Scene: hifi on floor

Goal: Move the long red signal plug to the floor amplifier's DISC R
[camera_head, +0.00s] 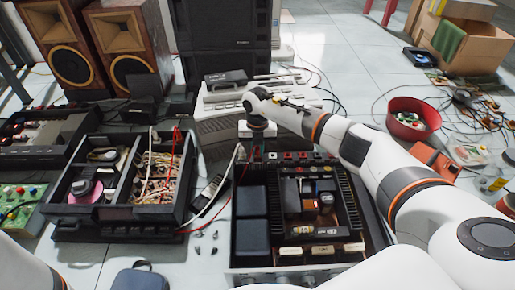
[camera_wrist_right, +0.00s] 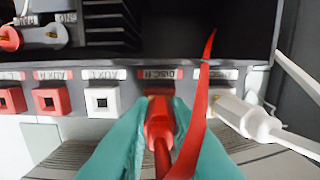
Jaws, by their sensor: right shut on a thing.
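My right gripper (camera_wrist_right: 161,112) is shut on the red signal plug (camera_wrist_right: 160,127), a teal finger on each side. The plug's nose is at the socket under the DISC R label on the floor amplifier (camera_wrist_right: 220,74); I cannot tell how deep it sits. Its red cable (camera_wrist_right: 201,100) rises in front of the right finger. A white plug (camera_wrist_right: 238,113) is in the socket to the right. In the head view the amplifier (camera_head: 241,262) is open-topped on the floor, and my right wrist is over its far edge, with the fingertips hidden. My left gripper is out of view.
A white socket (camera_wrist_right: 102,100) and red sockets (camera_wrist_right: 50,101) lie left of the plug. An open black unit with cables (camera_head: 120,218) stands left of the amplifier. Behind are speakers (camera_head: 70,66) and a grey device (camera_head: 222,98). A red bowl (camera_head: 399,130) stands right.

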